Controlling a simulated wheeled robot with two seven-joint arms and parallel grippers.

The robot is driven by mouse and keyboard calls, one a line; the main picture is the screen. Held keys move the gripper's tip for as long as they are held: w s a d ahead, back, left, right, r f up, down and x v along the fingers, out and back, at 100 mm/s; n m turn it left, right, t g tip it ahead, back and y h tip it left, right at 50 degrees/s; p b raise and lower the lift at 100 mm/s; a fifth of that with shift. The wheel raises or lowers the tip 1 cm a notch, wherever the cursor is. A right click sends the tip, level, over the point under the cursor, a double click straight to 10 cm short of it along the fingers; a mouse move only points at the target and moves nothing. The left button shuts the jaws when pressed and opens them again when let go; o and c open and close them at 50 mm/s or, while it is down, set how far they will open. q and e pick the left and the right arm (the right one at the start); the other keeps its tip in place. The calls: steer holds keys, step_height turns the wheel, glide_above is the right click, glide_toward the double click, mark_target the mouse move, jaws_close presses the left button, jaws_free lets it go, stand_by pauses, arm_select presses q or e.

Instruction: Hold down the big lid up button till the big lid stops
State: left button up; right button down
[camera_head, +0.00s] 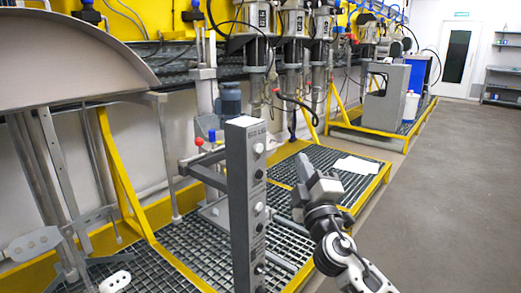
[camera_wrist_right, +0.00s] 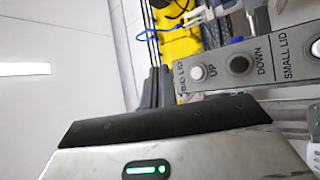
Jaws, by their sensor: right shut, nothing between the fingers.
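The grey control post (camera_head: 241,200) stands upright in the middle of the head view, with a column of buttons on its right-hand face. The big lid up button (camera_head: 258,148) is the white one near its top. In the right wrist view the white big lid up button (camera_wrist_right: 198,73) sits beside the black down button (camera_wrist_right: 238,63). My right gripper (camera_head: 302,168) is shut and empty, to the right of the post and apart from the button. Its fingertips (camera_wrist_right: 158,85) show left of the button. A large grey curved plate (camera_head: 70,60) fills the upper left; I cannot tell whether it is the big lid.
Yellow-edged grating platforms (camera_head: 340,172) lie around and behind the post. A lever with red and blue knobs (camera_head: 205,140) is left of the post. Drum machines (camera_head: 260,50) line the back wall. The grey floor (camera_head: 440,190) on the right is clear.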

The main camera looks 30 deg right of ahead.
mark_target(259, 148)
steer(key=w+a, duration=0.3)
steer(key=w, duration=0.4)
steer(key=shift+w+b, duration=0.35)
steer(key=shift+b, duration=0.1)
steer(key=shift+a, duration=0.1)
stand_by(1.4)
steer(key=shift+w, duration=0.1)
steer(key=shift+w+a+b, duration=0.15)
steer(key=shift+w+b, duration=0.15)
